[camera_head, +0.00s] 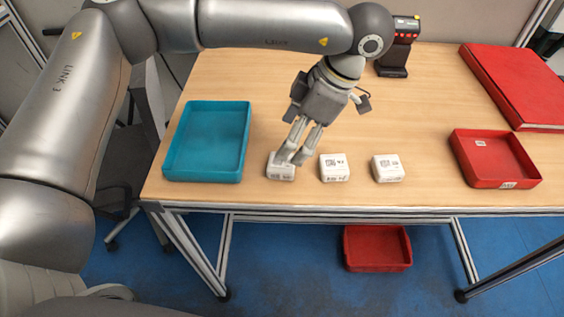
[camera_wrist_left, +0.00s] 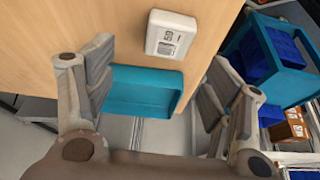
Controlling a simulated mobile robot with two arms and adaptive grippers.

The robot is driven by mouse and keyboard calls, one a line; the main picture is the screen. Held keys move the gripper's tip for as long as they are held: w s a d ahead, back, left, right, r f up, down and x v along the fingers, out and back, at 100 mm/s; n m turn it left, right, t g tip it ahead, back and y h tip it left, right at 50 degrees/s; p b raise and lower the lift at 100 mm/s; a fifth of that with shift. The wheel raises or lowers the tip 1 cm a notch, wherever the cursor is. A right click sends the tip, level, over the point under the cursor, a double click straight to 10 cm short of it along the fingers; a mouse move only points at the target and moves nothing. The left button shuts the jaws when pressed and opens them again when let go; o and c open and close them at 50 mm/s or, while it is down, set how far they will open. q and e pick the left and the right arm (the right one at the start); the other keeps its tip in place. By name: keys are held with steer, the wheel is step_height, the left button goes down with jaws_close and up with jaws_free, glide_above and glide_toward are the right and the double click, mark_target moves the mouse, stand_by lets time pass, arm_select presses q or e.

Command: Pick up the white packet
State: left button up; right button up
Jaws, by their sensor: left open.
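Three small white packets with dark printed labels stand in a row near the table's front edge: a left one (camera_head: 280,173), a middle one (camera_head: 334,167) and a right one (camera_head: 388,168). My left gripper (camera_head: 290,157) points down at the left packet, and its fingertips overlap that packet's top in the head view. Whether they touch it I cannot tell. In the left wrist view the left gripper (camera_wrist_left: 157,80) has its fingers wide apart, with nothing held. One white packet (camera_wrist_left: 171,35) shows there, above the gap between the fingers. My right gripper is not in view.
A teal tray (camera_head: 207,140) lies left of the packets; a teal tray (camera_wrist_left: 145,91) also shows in the left wrist view. A red tray (camera_head: 494,158) and a large red box (camera_head: 515,85) are at the right. A black device (camera_head: 396,55) stands behind. A red bin (camera_head: 377,248) is below.

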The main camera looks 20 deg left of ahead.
mark_target(282, 162)
arm_select(q)
steer(key=shift+a+f, duration=0.3)
steer(key=shift+f, duration=0.35)
steer(key=shift+s+f+p, duration=0.2)
steer(key=shift+f+p, duration=0.1)
steer(key=shift+f, duration=0.05)
steer(key=x, duration=0.2)
steer(key=p+x, duration=0.1)
steer(key=shift+s+d+f, duration=0.15)
steer(key=shift+s+f, duration=0.15)
steer(key=shift+f, duration=0.05)
steer(key=shift+a+f, duration=0.2)
steer(key=shift+f, duration=0.2)
steer(key=c, duration=1.2)
steer(key=shift+r, duration=0.1)
